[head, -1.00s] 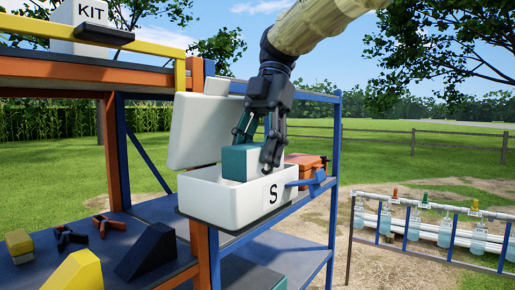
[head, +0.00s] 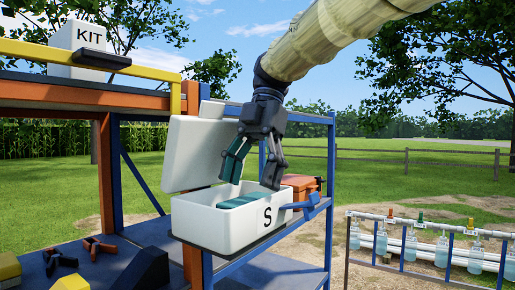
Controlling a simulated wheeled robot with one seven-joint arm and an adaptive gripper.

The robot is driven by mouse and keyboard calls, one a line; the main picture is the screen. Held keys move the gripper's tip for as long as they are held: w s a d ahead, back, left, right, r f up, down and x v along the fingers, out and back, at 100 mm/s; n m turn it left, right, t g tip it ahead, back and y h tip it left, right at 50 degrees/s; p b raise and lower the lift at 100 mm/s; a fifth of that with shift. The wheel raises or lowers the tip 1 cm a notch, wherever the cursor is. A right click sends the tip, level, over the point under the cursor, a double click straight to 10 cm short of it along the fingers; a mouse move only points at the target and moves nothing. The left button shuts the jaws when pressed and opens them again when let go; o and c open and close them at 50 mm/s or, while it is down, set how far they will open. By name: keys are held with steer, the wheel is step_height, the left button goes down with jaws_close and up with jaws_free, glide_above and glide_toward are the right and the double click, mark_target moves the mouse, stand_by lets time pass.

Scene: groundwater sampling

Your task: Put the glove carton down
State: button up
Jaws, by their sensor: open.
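The teal glove carton (head: 243,200) lies low inside the open white box marked S (head: 238,224). Only its top shows above the box's front wall; its lower part is hidden. The box's lid (head: 196,151) stands raised at the back left. My gripper (head: 252,176) is open and empty, pointing down just above the carton. Its left finger shows in front of the lid, its right finger near the box's right end. I cannot tell whether a fingertip still touches the carton.
The box sits on a blue-framed shelf (head: 331,195), with an orange case (head: 299,186) behind it. A white KIT box (head: 86,48) stands on the upper shelf at left. A rack of bottles (head: 442,250) stands at right. Open air surrounds my arm above.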

steer(key=shift+w+r, duration=0.1)
steer(key=shift+r, duration=0.55)
steer(key=v, duration=1.1)
steer(key=shift+d+r+p, duration=0.2)
steer(key=shift+r+p, duration=0.1)
steer(key=shift+p, duration=0.15)
steer(key=shift+w, duration=0.1)
